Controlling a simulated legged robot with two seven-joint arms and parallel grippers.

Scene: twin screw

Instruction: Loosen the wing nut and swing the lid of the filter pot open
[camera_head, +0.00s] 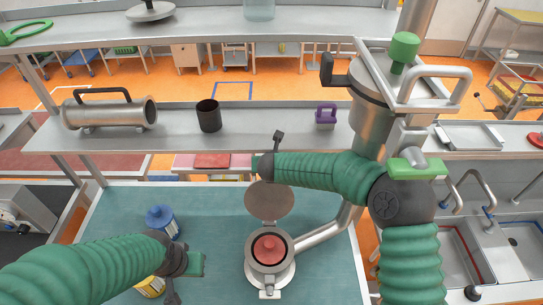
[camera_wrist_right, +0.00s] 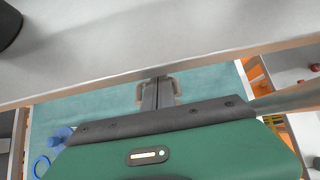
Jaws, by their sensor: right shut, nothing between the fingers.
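The filter pot (camera_head: 288,272) stands on the teal worktop, with a red round piece (camera_head: 268,247) inside its mouth. Its round grey-brown lid (camera_head: 270,203) is swung back and stands open behind the pot. A small metal fitting (camera_head: 269,293) sits at the pot's front; I cannot make out the wing nut's state. My right gripper (camera_head: 279,138) is above and behind the lid, apart from it. Its fingers are closed together and empty in the right wrist view (camera_wrist_right: 158,92). My left gripper (camera_head: 172,297) is left of the pot, apart from it; its finger opening is unclear.
A blue-capped container (camera_head: 161,221) and a yellow one (camera_head: 150,287) stand near my left arm. A shelf (camera_head: 250,125) crosses behind, holding a metal cylinder (camera_head: 108,112), a dark cup (camera_head: 209,116) and a purple-handled item (camera_head: 326,116).

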